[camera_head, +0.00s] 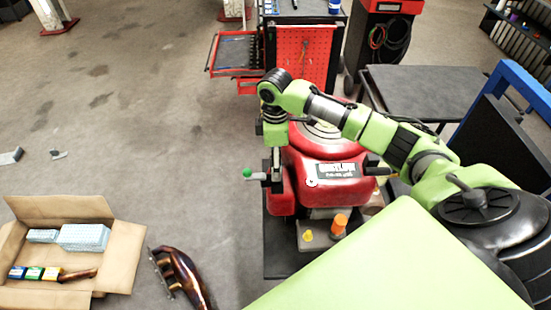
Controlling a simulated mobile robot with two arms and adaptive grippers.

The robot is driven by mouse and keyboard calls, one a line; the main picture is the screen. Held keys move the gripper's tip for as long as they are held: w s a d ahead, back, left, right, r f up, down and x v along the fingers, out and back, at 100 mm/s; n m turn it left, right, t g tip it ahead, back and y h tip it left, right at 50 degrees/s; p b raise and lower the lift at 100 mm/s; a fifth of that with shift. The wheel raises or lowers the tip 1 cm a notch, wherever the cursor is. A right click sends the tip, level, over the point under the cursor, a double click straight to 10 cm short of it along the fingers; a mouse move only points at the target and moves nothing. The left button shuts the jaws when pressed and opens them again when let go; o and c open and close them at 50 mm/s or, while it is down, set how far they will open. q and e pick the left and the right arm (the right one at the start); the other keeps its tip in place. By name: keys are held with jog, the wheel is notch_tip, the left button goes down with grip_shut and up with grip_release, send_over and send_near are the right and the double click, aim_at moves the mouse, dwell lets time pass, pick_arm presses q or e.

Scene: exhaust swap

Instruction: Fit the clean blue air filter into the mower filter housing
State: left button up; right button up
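A pale blue block (85,237) that looks like the air filter lies in an open cardboard box (118,262) on the floor at the lower left. A smaller pale block (42,236) lies beside it. The red mower engine (335,150) stands at centre right; I cannot make out which part is the filter housing. My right arm reaches across the engine from the right. Its gripper (275,165) points down at the engine's left side, near a green-knobbed lever (247,173). Its fingers are too small to tell open from shut. My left gripper is not in view.
A brownish metal exhaust pipe (182,275) lies on the floor right of the box. A red tool cart (303,55) with an open drawer stands behind the engine. The floor at centre left is mostly clear.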

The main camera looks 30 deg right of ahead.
jog(key=shift+f+b, duration=0.35)
jog(key=shift+f, duration=0.75)
jog(key=o, duration=1.2)
notch_tip(320, 180, up, 12)
jog(key=shift+f, duration=0.1)
